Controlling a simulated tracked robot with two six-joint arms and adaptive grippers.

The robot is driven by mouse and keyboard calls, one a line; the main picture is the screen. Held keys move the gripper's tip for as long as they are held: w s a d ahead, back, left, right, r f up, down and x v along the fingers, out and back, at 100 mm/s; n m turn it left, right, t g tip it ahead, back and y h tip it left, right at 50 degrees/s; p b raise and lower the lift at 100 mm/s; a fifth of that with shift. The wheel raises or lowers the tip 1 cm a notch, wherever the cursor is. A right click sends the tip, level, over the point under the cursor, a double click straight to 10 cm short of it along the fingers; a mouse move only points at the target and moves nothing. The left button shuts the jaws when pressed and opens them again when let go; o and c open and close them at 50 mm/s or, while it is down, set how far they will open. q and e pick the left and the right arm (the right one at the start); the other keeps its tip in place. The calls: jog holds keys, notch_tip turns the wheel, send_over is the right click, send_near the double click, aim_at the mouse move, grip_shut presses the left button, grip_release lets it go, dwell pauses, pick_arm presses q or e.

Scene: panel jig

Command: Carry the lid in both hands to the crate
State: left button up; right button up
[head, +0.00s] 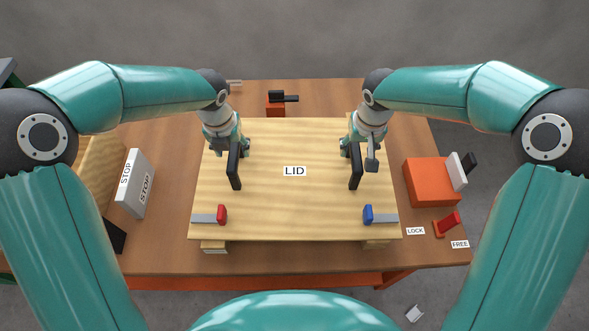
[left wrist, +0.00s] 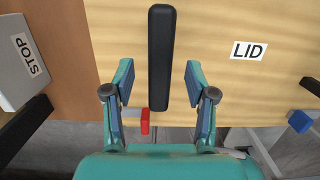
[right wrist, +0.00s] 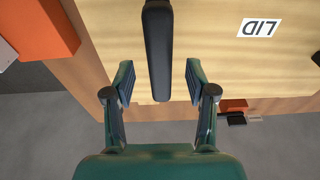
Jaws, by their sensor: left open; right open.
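The lid (head: 290,215) is a pale wooden panel labelled LID, resting on supports above the table. It has a black bar handle on its left (head: 234,166) and one on its right (head: 355,167). My left gripper (left wrist: 160,82) is open, its fingers on either side of the left handle and apart from it. My right gripper (right wrist: 160,82) is open, its fingers on either side of the right handle with gaps. In the head view the grippers sit at the far part of the handles. I cannot identify the crate for certain.
A red clamp (head: 222,214) and a blue clamp (head: 368,214) sit at the lid's near edge. A grey STOP block (head: 136,184) stands left. An orange box (head: 430,182) and a red lever (head: 448,224) by LOCK and FREE labels are right. A small orange block (head: 275,109) lies behind.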

pick_arm(q)
jog(key=shift+w+f, duration=0.2)
jog(key=shift+f, duration=0.95)
pick_arm(e)
jog(key=shift+w+f, duration=0.15)
jog(key=shift+f, duration=1)
pick_arm(q)
grip_shut()
pick_arm(e)
grip_shut()
pick_arm(q)
jog(key=shift+r, duration=0.1)
pick_arm(e)
jog(key=shift+r, duration=0.1)
